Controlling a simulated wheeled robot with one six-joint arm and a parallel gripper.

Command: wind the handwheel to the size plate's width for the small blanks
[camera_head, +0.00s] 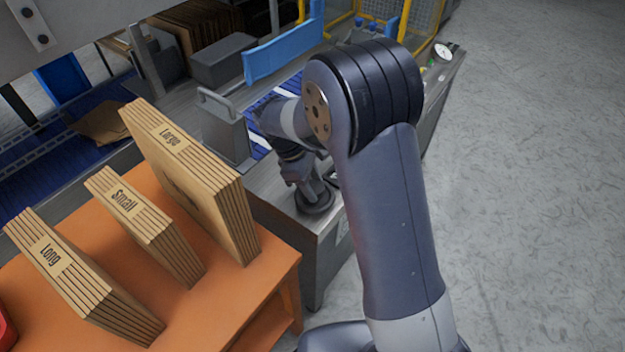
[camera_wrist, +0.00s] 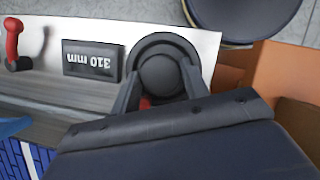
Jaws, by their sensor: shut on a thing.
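The handwheel (camera_wrist: 163,42) is a dark round wheel with a domed hub, in the upper middle of the wrist view. My gripper (camera_wrist: 161,84) has its two fingers on either side of the hub, shut on the handwheel. A bit of red shows between the fingers. A dark readout (camera_wrist: 91,61) beside the wheel shows 310 mm, upside down in this view. In the head view, the handwheel (camera_head: 315,205) is a dark disc on the machine's corner, partly hidden under my wrist. The small blanks (camera_head: 146,226) stand in a stack labelled Small. I cannot make out the size plate's writing.
Stacks labelled Large (camera_head: 190,178) and Long (camera_head: 80,276) flank the small blanks on an orange table (camera_head: 232,315). A red-handled lever (camera_wrist: 13,40) is left of the readout. A blue guard (camera_head: 284,52) stands behind. Open grey floor (camera_head: 530,190) lies right.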

